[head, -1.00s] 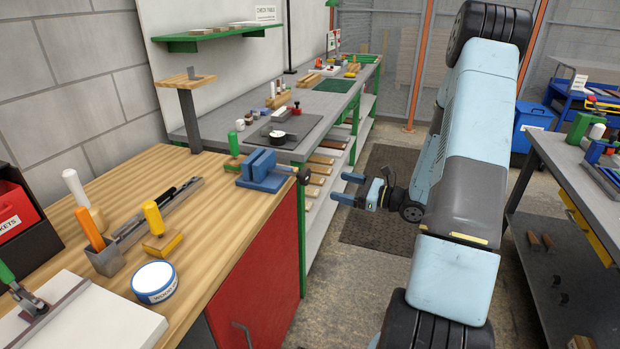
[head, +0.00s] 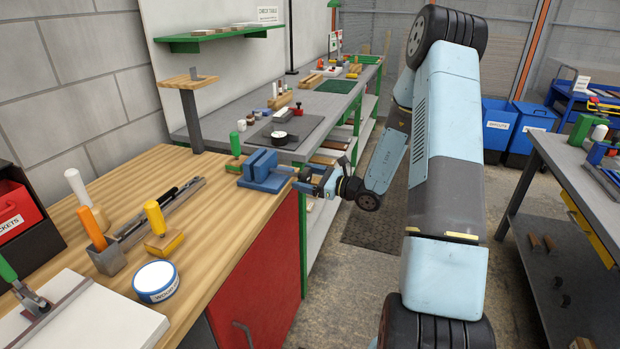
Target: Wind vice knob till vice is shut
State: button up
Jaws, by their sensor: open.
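The blue vice (head: 266,180) sits at the right edge of the wooden bench top, with its two upright jaw plates side by side. The gap between the plates is too small in the picture to judge. Its dark knob stuck out over the bench's right edge in the earlier view; now my gripper mostly hides it. My gripper (head: 303,180) points left at the vice's knob end, its fingers open and at the knob's place. I cannot tell whether the fingers touch the knob.
A green-handled tool (head: 235,150) stands close behind the vice. A wooden stand (head: 190,82) rises farther back. The red cupboard front (head: 262,275) lies below the gripper. A tool rack (head: 160,215), a yellow-handled stamp and a round tin (head: 156,282) stand left on the bench.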

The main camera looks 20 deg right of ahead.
jog(key=shift+a, duration=0.1)
jog(key=shift+c, duration=0.4)
jog(key=c, duration=0.9)
jog(key=shift+d, duration=0.4)
jog(key=shift+a, duration=0.25)
jog(key=shift+a+r+m, duration=0.1)
jog(key=shift+m, duration=0.4)
jog(key=m, duration=0.5)
jog(key=shift+g, duration=0.3)
jog(key=m, duration=0.4)
jog(key=shift+a+m+g, duration=0.1)
jog(key=shift+m+g, duration=0.2)
jog(key=shift+g, duration=0.1)
jog(key=shift+m, duration=1.5)
jog(key=shift+s, duration=0.1)
